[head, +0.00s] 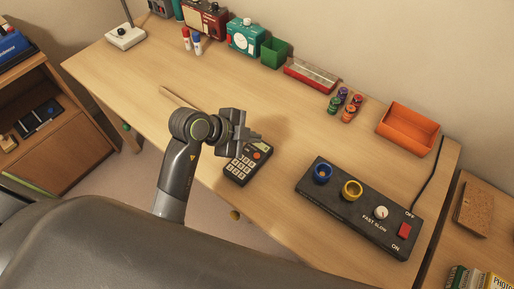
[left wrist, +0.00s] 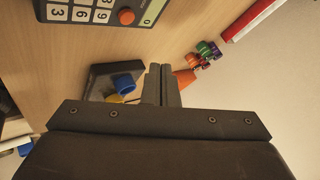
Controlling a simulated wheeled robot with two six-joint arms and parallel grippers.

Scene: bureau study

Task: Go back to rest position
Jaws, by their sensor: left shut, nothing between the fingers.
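My left gripper (head: 256,136) is over the desk (head: 165,80), just above the far end of a dark calculator (head: 244,167). It is shut and empty. In the left wrist view its closed fingers (left wrist: 161,84) show at the centre, with the calculator (left wrist: 98,8) at the upper left. The gripper partly hides the calculator's far end in the head view. I cannot tell how high it is above the desk. My right gripper is in neither view.
A black control box (head: 340,208) with blue and yellow rings, a dial and a red switch lies at the right. A wooden stick (head: 180,98) lies left of my arm.

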